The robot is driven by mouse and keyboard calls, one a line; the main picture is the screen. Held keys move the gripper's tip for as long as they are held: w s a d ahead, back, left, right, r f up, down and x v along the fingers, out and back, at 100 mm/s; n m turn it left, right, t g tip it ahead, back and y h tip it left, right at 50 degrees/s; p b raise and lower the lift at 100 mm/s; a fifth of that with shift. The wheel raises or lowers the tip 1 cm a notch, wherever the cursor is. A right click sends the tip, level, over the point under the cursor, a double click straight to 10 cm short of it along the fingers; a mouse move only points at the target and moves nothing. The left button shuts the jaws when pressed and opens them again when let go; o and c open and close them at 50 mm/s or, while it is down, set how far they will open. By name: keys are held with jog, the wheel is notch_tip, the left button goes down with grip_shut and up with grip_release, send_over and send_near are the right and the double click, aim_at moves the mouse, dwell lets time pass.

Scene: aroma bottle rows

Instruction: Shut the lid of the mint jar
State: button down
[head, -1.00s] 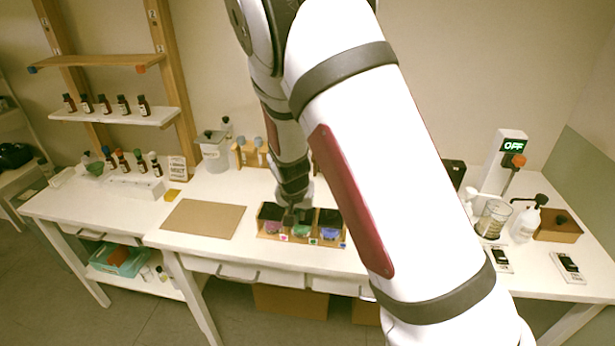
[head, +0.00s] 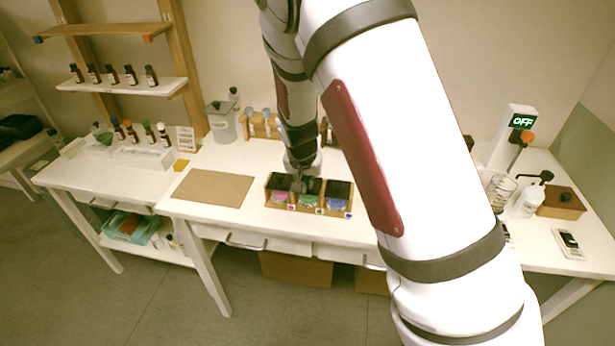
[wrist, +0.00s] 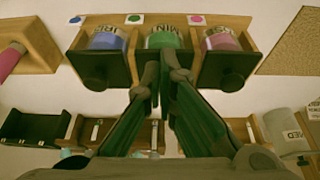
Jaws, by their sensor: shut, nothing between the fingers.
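The mint jar (head: 308,200) is the green one in the middle of a wooden three-part box. It also shows in the wrist view (wrist: 164,40). Dark lids stand behind the pink and blue jars; the mint jar's dark lid (head: 313,184) shows behind its green part, partly hidden by my gripper. The green part is uncovered. My gripper (head: 298,184) is shut and empty, pointing down at the back of the box beside the mint lid. In the wrist view its fingertips (wrist: 165,72) overlap the mint section; whether they touch the lid I cannot tell.
The pink jar (head: 280,197) and the blue jar (head: 336,203) flank the mint jar closely. A brown mat (head: 213,188) lies left of the box. A grey canister (head: 222,122) and a wooden holder (head: 262,127) stand behind. The table front is clear.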

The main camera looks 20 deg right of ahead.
jog(key=s+a+r, duration=0.3)
jog(key=s+a, duration=0.2)
jog(key=s, duration=0.3)
jog(key=shift+s+r+p, duration=0.25)
jog(key=shift+r+p, duration=0.05)
jog(key=shift+p, duration=0.15)
jog(key=s+d+r+n+y+b, duration=0.1)
jog(key=s+r, duration=0.3)
jog(key=r, duration=0.3)
jog(key=s+r+n+y, duration=0.1)
jog(key=s+r+y, duration=0.15)
jog(key=r, duration=0.55)
jog(key=s+d+r+n+t, duration=0.1)
jog(key=s+r+n, duration=0.1)
jog(key=s+r, duration=0.2)
jog(key=s+d+r+n+t+h+b, duration=0.1)
jog(key=s+r, duration=0.3)
jog(key=s, duration=0.6)
jog(key=shift+n+b, duration=0.3)
jog(key=shift+n, duration=0.2)
jog(key=shift+d, duration=0.1)
